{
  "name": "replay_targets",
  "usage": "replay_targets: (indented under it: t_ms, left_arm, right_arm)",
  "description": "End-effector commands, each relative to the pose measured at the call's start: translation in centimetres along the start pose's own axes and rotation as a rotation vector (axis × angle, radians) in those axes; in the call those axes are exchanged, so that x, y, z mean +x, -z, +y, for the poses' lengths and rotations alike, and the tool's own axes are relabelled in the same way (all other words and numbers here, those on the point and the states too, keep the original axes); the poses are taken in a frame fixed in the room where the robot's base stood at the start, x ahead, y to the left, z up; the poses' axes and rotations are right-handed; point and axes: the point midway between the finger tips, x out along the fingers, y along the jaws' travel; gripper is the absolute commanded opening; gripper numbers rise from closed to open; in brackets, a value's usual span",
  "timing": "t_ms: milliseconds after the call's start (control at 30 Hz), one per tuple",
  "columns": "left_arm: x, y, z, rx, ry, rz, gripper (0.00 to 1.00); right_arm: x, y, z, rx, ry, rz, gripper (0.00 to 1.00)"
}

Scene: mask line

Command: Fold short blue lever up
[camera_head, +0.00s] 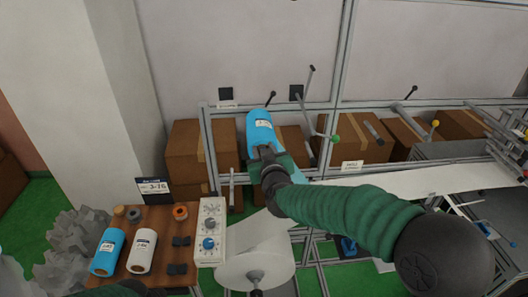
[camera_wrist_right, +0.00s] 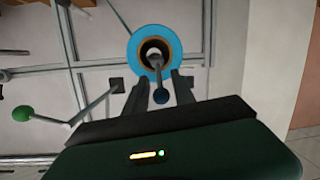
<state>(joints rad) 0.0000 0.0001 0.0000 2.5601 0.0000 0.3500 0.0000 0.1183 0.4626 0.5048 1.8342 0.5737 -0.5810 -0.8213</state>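The short lever with a dark blue knob (camera_wrist_right: 160,96) shows in the wrist view, in front of the open core of a blue roll (camera_wrist_right: 175,45). The knob lies between the two fingers of my right gripper (camera_wrist_right: 160,85) in the picture, with gaps on both sides. My right gripper is open. In the head view the right gripper (camera_head: 262,152) is at the lower end of the blue roll (camera_head: 260,122) and hides the lever there. Part of my left arm shows at the bottom edge; its fingers cannot be made out.
A lever with a green knob (camera_head: 335,138) stands right of the roll. Cardboard boxes (camera_head: 185,150) sit behind the metal frame. A white roll (camera_head: 258,250) and a panel with knobs (camera_head: 210,225) are below, beside a wooden board (camera_head: 160,215) with a blue and a white roll.

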Motion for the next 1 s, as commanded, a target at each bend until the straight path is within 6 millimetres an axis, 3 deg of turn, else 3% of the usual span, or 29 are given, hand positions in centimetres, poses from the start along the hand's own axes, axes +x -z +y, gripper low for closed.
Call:
replay_targets:
  t_ms: [333,467,767,1000]
  left_arm:
    - [0.1,0.0,0.0,0.000,0.000,0.000,1.00]
    - [0.7,-0.2,0.0,0.000,0.000,0.000,1.00]
    - [3.6,-0.8,0.0,0.000,0.000,0.000,1.00]
    - [4.5,-1.0,0.0,0.000,0.000,0.000,1.00]
  right_arm:
    - [-0.1,-0.3,-0.1,0.000,0.002,-0.005,0.40]
    - [-1.2,-0.4,-0.1,-0.001,0.002,-0.003,0.40]
    - [-8.9,-0.6,-0.1,-0.003,0.000,0.000,0.40]
    - [-14.7,-0.3,-0.1,-0.002,0.000,-0.002,0.40]
